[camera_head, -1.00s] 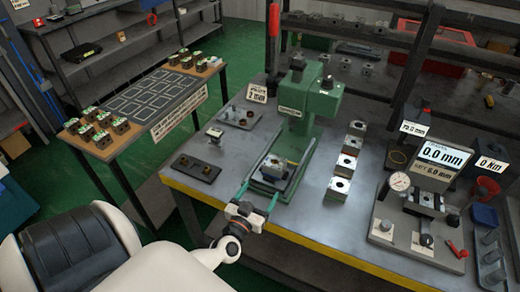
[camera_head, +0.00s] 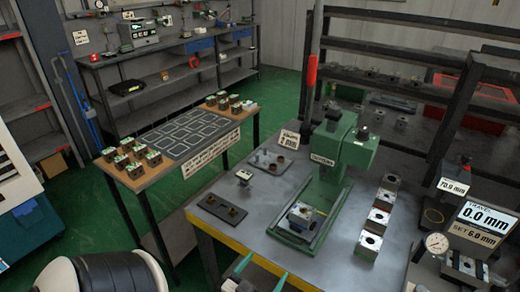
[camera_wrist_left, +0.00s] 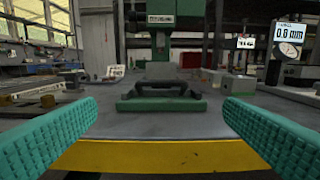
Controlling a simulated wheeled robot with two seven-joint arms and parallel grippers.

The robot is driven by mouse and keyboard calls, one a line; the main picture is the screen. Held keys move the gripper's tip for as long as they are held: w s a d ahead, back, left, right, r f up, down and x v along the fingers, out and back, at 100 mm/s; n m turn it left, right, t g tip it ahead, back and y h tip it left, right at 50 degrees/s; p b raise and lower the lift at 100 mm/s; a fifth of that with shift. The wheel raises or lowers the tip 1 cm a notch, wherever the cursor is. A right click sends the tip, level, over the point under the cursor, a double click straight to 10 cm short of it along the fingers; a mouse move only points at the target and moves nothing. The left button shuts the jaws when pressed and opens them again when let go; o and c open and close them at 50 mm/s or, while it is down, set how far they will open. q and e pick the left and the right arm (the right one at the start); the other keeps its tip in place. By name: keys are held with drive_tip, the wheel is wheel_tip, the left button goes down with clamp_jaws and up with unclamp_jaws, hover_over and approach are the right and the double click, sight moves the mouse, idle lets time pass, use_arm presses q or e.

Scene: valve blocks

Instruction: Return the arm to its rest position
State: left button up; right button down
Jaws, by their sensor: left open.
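My left gripper (camera_head: 260,268) is at the bottom edge of the head view, in front of the workbench's yellow edge, with only its green fingers and a little of its body showing. In the left wrist view its two ribbed green fingers (camera_wrist_left: 160,103) are wide apart with nothing between them. A metal valve block (camera_head: 301,213) sits on the base of the green press (camera_head: 335,165), apart from the fingers. The press (camera_wrist_left: 162,72) stands straight ahead in the left wrist view. My right gripper is not in view.
The workbench (camera_head: 240,222) has a yellow front edge. A dark tray (camera_head: 221,208) and a row of metal blocks (camera_head: 375,220) flank the press. A gauge stand (camera_head: 437,243) is at the right. A side table (camera_head: 180,135) with several green-topped blocks stands at the left.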

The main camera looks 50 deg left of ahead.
use_arm(q)
drive_tip(key=shift+v, duration=0.85)
drive_tip(key=s+d+f+m+g+h, duration=0.1)
drive_tip(key=s+d+f+g+h, duration=0.15)
drive_tip(key=f, duration=0.75)
drive_tip(key=s+d+f+m+g+h, duration=0.1)
drive_tip(key=s+d+f+m+g, duration=0.15)
drive_tip(key=f, duration=0.65)
drive_tip(key=s+d+f+m+g+h, duration=0.1)
drive_tip(key=s+f+g+h, duration=0.2)
drive_tip(key=f, duration=0.7)
drive_tip(key=s+d+f+g+y, duration=0.1)
drive_tip(key=s+f+g+y, duration=0.1)
drive_tip(key=s+f+g, duration=0.6)
drive_tip(key=s+f, duration=0.4)
drive_tip(key=s, duration=0.5)
drive_tip(key=shift+s+d+f+m, duration=0.15)
drive_tip(key=shift+s+d+m, duration=0.2)
